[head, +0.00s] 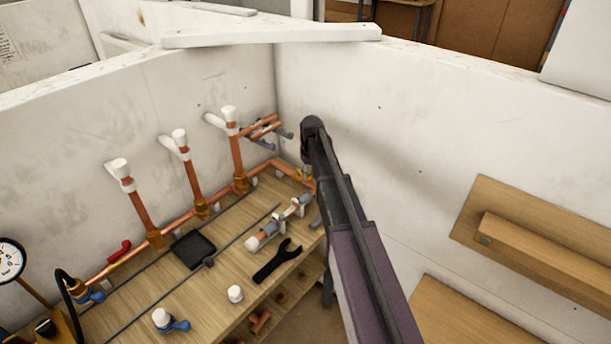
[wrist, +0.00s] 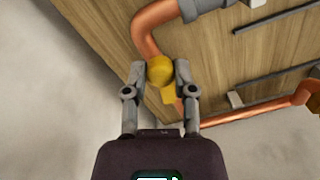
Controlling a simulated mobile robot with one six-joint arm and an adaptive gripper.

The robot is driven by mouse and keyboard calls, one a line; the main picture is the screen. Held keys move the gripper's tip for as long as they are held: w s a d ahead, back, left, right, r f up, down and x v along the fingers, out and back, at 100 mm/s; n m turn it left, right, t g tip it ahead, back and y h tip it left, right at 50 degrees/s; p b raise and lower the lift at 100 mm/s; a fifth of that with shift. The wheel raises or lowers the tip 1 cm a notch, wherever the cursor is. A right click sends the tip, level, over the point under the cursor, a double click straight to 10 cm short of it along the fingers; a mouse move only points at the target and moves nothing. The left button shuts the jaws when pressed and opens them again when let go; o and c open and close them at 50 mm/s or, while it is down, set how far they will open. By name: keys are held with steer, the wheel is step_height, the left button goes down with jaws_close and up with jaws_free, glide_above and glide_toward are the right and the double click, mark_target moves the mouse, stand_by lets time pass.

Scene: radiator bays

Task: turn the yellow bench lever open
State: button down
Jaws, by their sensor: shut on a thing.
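The yellow bench lever (wrist: 160,71) shows in the wrist view on a bent copper pipe beside the wooden bench. My gripper (wrist: 160,66) has one finger on each side of its rounded yellow part and is shut on it. A smaller yellow piece shows below, between the fingers. In the head view my arm reaches to the bench's far right corner, where a small yellow patch (head: 304,173) shows beside it. My fingers are mostly hidden there by the arm. How far the lever is turned I cannot tell.
Upright copper pipes (head: 190,178) stand along the back wall. A white wall (head: 400,130) is close on the right.

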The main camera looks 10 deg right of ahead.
steer(key=shift+w+d+n, duration=0.15)
steer(key=shift+d+n, duration=0.15)
steer(key=shift+n, duration=0.35)
steer(key=shift+w+d+n, duration=0.15)
steer(key=shift+d+n, duration=0.1)
steer(key=shift+n, duration=0.4)
steer(key=shift+c, duration=2.2)
jaws_free()
steer(key=shift+a, duration=0.1)
